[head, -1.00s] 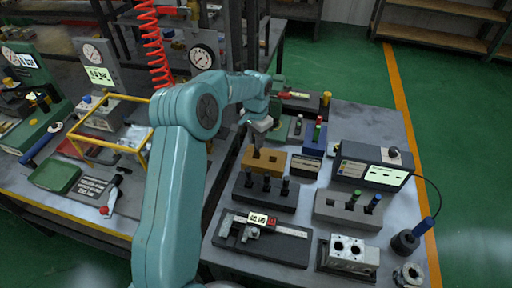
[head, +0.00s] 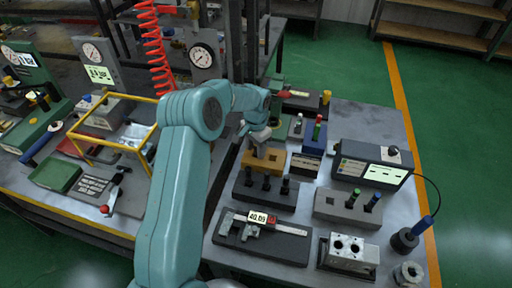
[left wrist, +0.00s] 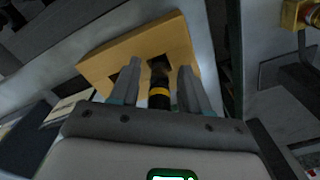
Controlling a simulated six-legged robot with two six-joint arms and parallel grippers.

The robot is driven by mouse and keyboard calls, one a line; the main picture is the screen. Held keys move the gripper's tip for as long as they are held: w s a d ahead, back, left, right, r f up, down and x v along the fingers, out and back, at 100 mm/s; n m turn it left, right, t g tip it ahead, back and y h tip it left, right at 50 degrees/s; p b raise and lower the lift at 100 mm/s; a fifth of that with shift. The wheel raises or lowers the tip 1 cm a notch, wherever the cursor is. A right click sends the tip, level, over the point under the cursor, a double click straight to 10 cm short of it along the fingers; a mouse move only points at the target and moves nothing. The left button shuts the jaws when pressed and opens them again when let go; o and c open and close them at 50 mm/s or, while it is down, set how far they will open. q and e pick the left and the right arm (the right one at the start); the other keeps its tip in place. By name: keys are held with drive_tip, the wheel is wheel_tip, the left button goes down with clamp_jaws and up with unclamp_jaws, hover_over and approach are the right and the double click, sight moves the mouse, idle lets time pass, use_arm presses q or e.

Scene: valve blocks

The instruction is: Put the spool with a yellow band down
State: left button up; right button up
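The spool with a yellow band (left wrist: 159,92) is dark and shows in the left wrist view between the fingers of my left gripper (left wrist: 160,88). Its far end is in or at a square hole of the tan block (left wrist: 110,65). The fingers stand apart on both sides of the spool, with a gap visible at each side. In the head view my left gripper (head: 257,145) is right over the left part of the tan block (head: 266,164). The spool's band is too small to make out there. My right gripper is not in view.
A dark block with several black pieces (head: 265,188) stands just in front of the tan block. A blue block (head: 314,142) and a meter box (head: 370,165) are to the right. A caliper on a dark plate (head: 262,235) and a grey block (head: 347,209) are nearer.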

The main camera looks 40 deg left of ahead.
use_arm(q)
wheel_tip(320, 180, up, 12)
drive_tip(key=shift+r+b, duration=0.2)
drive_tip(key=shift+b, duration=0.1)
idle(0.6)
